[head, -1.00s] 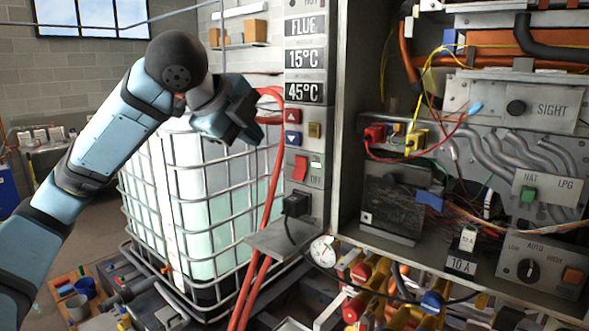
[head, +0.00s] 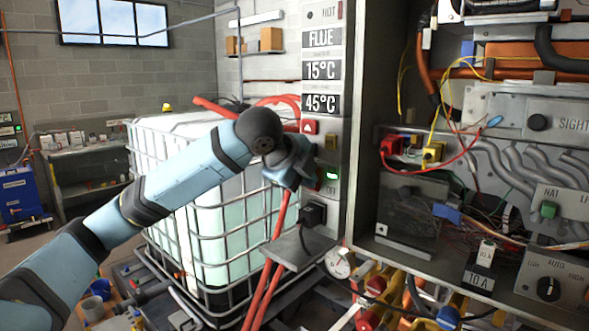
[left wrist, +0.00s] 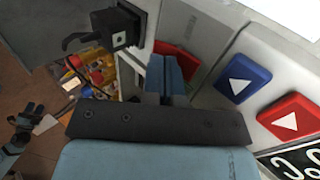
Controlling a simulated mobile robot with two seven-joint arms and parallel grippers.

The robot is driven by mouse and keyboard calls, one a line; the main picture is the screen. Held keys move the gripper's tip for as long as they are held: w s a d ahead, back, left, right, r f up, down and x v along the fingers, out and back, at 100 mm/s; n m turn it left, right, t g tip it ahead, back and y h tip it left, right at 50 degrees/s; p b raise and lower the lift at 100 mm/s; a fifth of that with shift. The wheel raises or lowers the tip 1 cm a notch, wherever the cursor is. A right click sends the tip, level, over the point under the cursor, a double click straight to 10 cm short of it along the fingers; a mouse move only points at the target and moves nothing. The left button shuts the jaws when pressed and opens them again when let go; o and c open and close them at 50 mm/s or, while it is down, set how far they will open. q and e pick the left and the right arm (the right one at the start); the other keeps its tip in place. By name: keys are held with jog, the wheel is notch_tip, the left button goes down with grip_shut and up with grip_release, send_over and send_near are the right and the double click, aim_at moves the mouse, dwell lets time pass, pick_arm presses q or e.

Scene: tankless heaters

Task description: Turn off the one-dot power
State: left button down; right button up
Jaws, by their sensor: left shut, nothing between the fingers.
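My left gripper (head: 296,172) is at the heater's control panel, over the lower part of its button column. Its blue fingers (left wrist: 168,75) are shut and empty. In the left wrist view a red rocker switch (left wrist: 190,66) lies right behind the fingertips, partly covered by them. I cannot tell whether they touch it. In the head view the arm hides this switch. A green light (head: 332,174) shows just right of the gripper. I cannot make out any dot mark on the switch.
Beside the fingers are a blue arrow button (left wrist: 243,78) and a red arrow button (left wrist: 290,117). A black plug (head: 313,214) sits below, above a grey shelf (head: 297,250). Red hoses (head: 266,292) hang at the left. The open cabinet with wires is at the right.

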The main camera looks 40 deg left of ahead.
pick_arm(q)
jog(key=shift+w+f, duration=0.2)
jog(key=shift+w, duration=0.05)
jog(key=shift+f, duration=0.1)
jog(key=shift+w+f+t+b, duration=0.15)
jog(key=shift+f+t+b, duration=0.2)
jog(key=shift+t+b, duration=0.25)
jog(key=shift+r, duration=0.2)
jog(key=shift+p, duration=0.3)
jog(key=shift+r+p, duration=0.95)
jog(key=shift+p, duration=0.1)
jog(key=shift+w+a, duration=0.1)
jog(key=shift+r, duration=0.1)
